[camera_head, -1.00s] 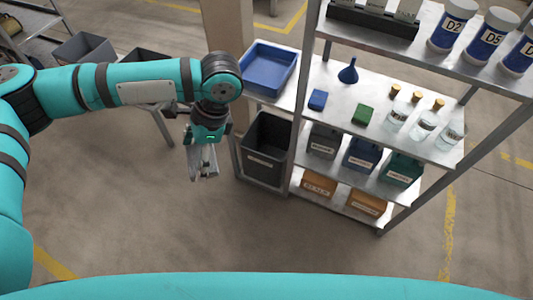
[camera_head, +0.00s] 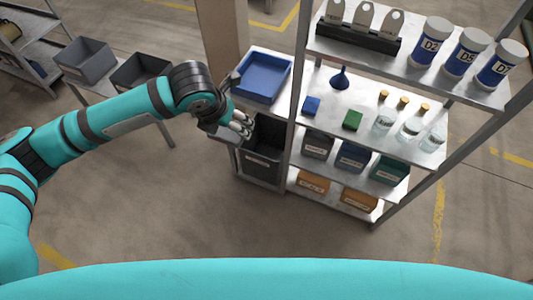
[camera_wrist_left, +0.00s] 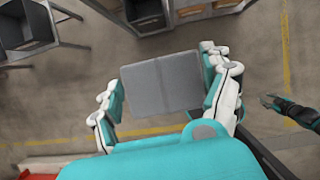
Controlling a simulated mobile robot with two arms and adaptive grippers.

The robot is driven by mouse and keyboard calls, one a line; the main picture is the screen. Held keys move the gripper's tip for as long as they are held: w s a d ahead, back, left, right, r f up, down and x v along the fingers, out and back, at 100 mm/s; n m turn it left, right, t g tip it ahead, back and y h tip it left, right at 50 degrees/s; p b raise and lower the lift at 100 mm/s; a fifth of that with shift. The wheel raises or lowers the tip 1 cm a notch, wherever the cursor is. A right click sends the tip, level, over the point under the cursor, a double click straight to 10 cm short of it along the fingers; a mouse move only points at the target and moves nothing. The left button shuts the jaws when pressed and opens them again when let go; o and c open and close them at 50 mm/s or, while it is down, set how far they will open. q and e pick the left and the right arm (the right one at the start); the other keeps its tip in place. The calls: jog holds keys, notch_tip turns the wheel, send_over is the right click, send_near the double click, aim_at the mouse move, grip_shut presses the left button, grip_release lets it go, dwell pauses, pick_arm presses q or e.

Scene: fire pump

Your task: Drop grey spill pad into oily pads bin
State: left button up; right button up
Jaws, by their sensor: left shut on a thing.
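My left gripper (camera_head: 238,128) is shut on the grey spill pad (camera_wrist_left: 160,84), a flat grey square between its two fingers in the left wrist view. In the head view, the pad's grey edge (camera_head: 222,136) shows beside the fingers. The gripper is at the upper left of a tall dark bin (camera_head: 261,168), partly covering its opening. The bin stands on the floor frame below a blue tray, with a pale label too small to read; I take it as the oily pads bin. A dark and teal shape (camera_wrist_left: 290,109) at the right of the wrist view looks like my right gripper.
The blue tray (camera_head: 262,76) sits just above and behind the bin. A metal shelf (camera_head: 365,147) with bottles, jars and labelled boxes stands to the right. Two grey bins (camera_head: 86,60) are on a table at left. The floor in front is clear.

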jog(key=shift+w+d, duration=0.15)
jog(key=shift+d, duration=0.2)
